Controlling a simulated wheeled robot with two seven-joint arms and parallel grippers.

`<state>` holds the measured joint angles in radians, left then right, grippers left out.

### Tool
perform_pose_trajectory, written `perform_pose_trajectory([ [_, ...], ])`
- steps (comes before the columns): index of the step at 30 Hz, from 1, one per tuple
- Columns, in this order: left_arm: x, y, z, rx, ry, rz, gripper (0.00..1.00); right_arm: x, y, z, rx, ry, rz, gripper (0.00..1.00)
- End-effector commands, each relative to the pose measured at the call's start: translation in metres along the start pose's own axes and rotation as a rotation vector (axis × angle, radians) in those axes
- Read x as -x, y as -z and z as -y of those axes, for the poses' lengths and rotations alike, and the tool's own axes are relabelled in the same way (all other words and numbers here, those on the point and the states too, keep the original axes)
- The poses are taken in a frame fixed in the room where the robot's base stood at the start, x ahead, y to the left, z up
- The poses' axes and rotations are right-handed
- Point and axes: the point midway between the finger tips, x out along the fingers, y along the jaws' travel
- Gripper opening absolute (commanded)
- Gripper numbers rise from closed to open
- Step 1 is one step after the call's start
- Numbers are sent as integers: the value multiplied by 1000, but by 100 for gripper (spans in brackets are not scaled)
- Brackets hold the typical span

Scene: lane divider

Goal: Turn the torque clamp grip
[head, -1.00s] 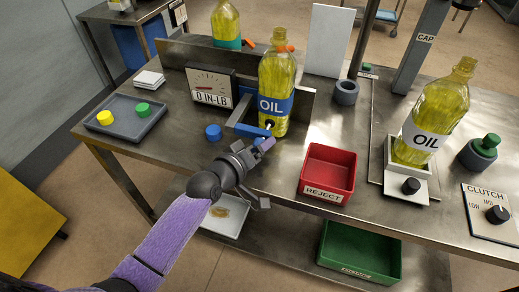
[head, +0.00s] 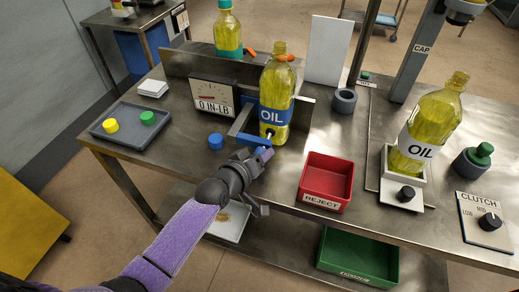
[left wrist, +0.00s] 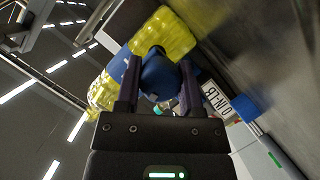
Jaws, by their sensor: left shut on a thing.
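The blue torque clamp grip (head: 251,139) sits in front of an oil bottle (head: 277,80) with yellow oil and a blue label. The bottle stands upright in the clamp. My left gripper (head: 258,154) reaches in from the front and is shut on the grip. In the left wrist view the rounded blue grip (left wrist: 160,72) lies between the two dark fingers (left wrist: 160,85). The gauge (head: 212,96) behind and left of the grip reads 0 IN-LB. My right gripper is not in view.
A blue cap (head: 215,141) lies just left of the clamp. A grey tray (head: 108,138) with a yellow and a green cap is at the left. A red reject bin (head: 325,182) stands right of my gripper. Another oil bottle (head: 432,120) stands on a scale-like base at the right.

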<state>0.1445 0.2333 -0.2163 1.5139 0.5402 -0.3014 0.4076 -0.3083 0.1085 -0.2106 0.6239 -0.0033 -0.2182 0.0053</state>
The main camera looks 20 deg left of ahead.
Motion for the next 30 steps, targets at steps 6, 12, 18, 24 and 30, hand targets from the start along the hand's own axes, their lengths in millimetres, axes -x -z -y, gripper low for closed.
perform_pose_trajectory([
  [6, 0, -1, 1, -47, 20, 3, 0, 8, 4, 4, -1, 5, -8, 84],
  [12, 0, -1, 1, -46, 19, 2, 61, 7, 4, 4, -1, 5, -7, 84],
  [18, 0, -1, 0, -46, 19, 2, 84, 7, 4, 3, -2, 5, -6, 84],
  [24, 2, 0, 0, -46, 18, 1, 84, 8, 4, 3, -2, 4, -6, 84],
  [30, 35, 2, -3, -47, 19, 2, 84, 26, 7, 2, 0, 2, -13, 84],
])
